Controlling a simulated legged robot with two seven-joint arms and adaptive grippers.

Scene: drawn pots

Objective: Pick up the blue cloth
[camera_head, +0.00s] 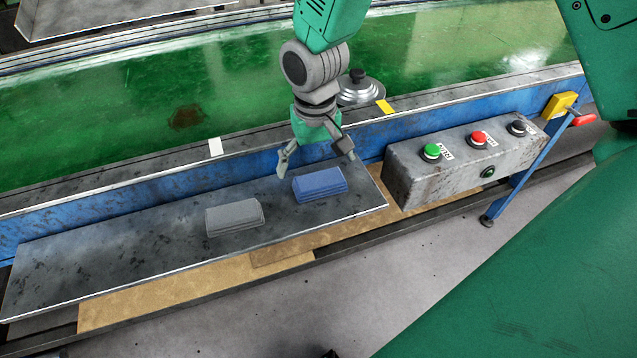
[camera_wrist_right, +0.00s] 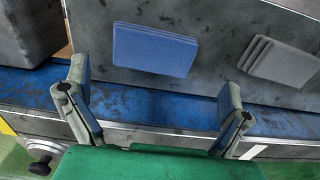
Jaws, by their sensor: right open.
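The blue cloth (camera_head: 320,184) lies folded on the grey metal shelf (camera_head: 120,235), near the shelf's right end. In the right wrist view the blue cloth (camera_wrist_right: 154,48) lies ahead of the fingers, near the top centre. My right gripper (camera_head: 316,165) is open and empty above the cloth, its fingers pointing down. In the right wrist view its two fingers (camera_wrist_right: 152,112) are wide apart with nothing between them. The cloth is not touched by them in that view. My left gripper does not show in either view.
A grey folded cloth (camera_head: 234,217) lies left of the blue one. A control box (camera_head: 450,160) with buttons stands just right of the shelf. A green conveyor belt (camera_head: 150,105) runs behind, with a metal lid (camera_head: 360,90) at its edge. The shelf's left part is clear.

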